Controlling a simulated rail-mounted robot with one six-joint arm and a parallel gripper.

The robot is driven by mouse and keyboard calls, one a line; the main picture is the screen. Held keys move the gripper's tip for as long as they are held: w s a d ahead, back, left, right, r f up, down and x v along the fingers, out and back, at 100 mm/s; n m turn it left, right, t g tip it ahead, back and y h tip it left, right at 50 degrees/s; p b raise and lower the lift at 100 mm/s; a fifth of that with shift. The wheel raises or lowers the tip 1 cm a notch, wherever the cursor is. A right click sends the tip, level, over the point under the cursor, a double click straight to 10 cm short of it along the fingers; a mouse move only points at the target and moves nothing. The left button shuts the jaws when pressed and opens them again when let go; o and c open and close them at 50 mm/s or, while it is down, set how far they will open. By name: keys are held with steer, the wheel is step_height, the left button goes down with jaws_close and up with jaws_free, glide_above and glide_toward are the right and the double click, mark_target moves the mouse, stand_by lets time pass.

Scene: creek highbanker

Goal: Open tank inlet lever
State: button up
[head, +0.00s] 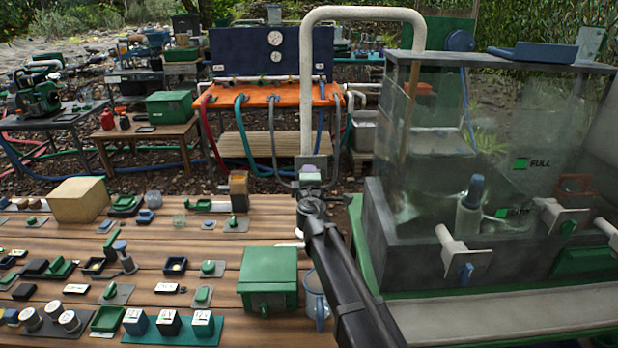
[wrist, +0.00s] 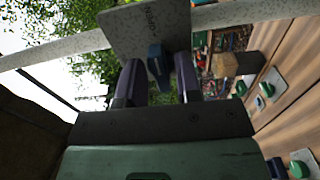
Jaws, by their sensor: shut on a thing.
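The tank inlet lever (wrist: 157,60) is a short blue handle in the wrist view. It stands out from a grey plate (wrist: 148,27) with small lettering that I cannot read for sure. The plate sits on a pale inlet pipe (wrist: 245,14). In the head view the pipe (head: 307,85) arches over toward the clear tank (head: 490,130). My gripper (wrist: 157,72) is shut on the lever, with one dark finger on each side of it. In the head view my gripper (head: 311,180) is at the plate at the pipe's lower end, and the lever is hidden there.
A wooden table (head: 140,270) full of small switches, boxes and levers lies to the left. A green box (head: 268,278) and a clear mug (head: 316,298) stand close beside my arm.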

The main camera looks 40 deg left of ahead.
steer(key=o, duration=0.6)
steer(key=v, duration=1.1)
steer(key=v, duration=1.2)
